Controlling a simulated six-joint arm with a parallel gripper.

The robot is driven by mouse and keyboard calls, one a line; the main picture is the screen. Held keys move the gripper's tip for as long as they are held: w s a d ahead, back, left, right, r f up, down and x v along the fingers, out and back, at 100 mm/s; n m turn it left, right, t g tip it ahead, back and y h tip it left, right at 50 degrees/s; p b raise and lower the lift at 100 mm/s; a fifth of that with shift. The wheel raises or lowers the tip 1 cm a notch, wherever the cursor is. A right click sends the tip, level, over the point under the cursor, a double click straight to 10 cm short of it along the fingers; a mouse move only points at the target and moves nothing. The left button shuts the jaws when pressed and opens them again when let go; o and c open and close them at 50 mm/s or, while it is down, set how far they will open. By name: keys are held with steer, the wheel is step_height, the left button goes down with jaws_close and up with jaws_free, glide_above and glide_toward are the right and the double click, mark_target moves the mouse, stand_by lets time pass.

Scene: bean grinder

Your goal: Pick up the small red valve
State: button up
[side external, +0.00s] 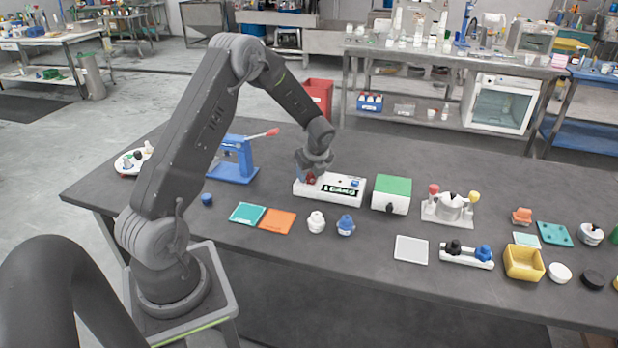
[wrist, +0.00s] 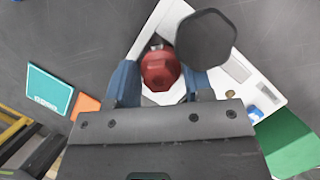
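The small red valve (wrist: 160,69) sits between the two blue fingers of my gripper (wrist: 158,85) in the wrist view. In the side view the red valve (side external: 310,180) shows just under my gripper (side external: 314,169), at the left end of a white box (side external: 302,191). The fingers are spread apart, one on each side of the valve. Whether they touch it is unclear. A dark octagonal knob-like piece (wrist: 206,39) stands right beside the valve and covers part of the right finger.
A green-topped box (side external: 391,192) stands right of the white box, and a blue lever press (side external: 236,161) stands left of it. Teal (side external: 247,213) and orange (side external: 277,221) tiles and white (side external: 316,222) and blue (side external: 346,225) knobs lie in front.

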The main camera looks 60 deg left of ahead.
steer(key=c, duration=0.6)
steer(key=shift+r, duration=0.1)
